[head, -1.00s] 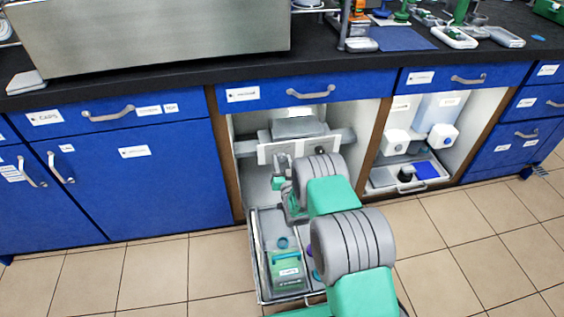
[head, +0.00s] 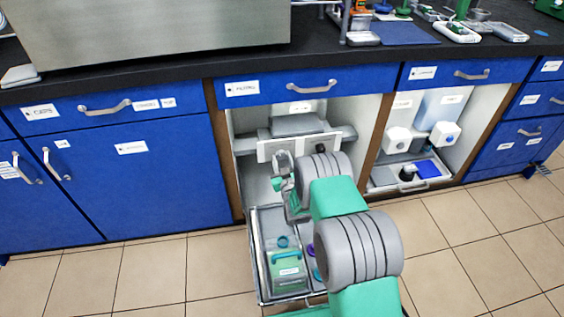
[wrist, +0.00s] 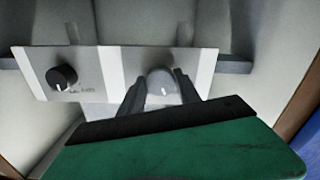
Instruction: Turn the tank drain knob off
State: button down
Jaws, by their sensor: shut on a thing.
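A pale panel (wrist: 115,70) inside the open cabinet bay carries two knobs. It also shows in the head view (head: 266,150). In the wrist view a grey knob (wrist: 162,82) is on its right part, and a black knob (wrist: 61,77) with a white mark is on its left part. My gripper (wrist: 159,82) has its dark fingers on both sides of the grey knob and is shut on it. The label beside the black knob is too blurred to read. In the head view my gripper (head: 281,166) is at the panel and hides part of its lower edge.
A pulled-out tray (head: 258,262) with a green-topped box (head: 288,272) lies below my arm. A wooden divider (head: 377,140) separates this bay from one with white bottles (head: 398,140). Blue cabinets (head: 130,185) flank the bays. The tiled floor in front is mostly clear.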

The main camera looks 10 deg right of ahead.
jog(key=shift+f+n+b, duration=0.15)
jog(key=shift+n+b, duration=0.6)
jog(key=shift+n, duration=1.05)
jog(key=c, duration=0.9)
grip_release()
jog(key=shift+o, duration=0.2)
jog(key=s+p, duration=0.2)
jog(key=s, duration=0.5)
jog(key=shift+s, duration=0.4)
